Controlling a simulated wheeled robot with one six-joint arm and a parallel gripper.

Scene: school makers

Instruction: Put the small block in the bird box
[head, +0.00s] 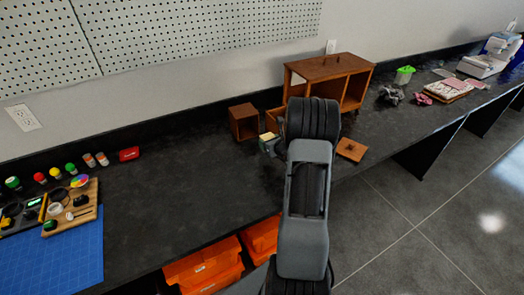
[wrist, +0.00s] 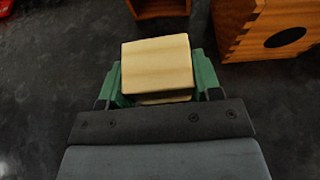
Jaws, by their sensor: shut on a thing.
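My gripper (head: 268,146) is shut on the small block (wrist: 157,64), a pale wooden piece held between green fingers in the wrist view. In the head view the block (head: 268,137) shows as a small cream patch above the dark bench, left of my arm. A wooden box with a dark round hole (wrist: 268,28), which looks like the bird box, stands beyond and right of the block in the wrist view. In the head view it (head: 274,118) is mostly hidden behind my arm. The block is apart from it.
A small open-fronted wooden box (head: 243,121) stands just left of the bird box. A larger wooden cabinet (head: 330,68) stands behind. A square wooden piece with a knob (head: 351,149) lies right of my arm.

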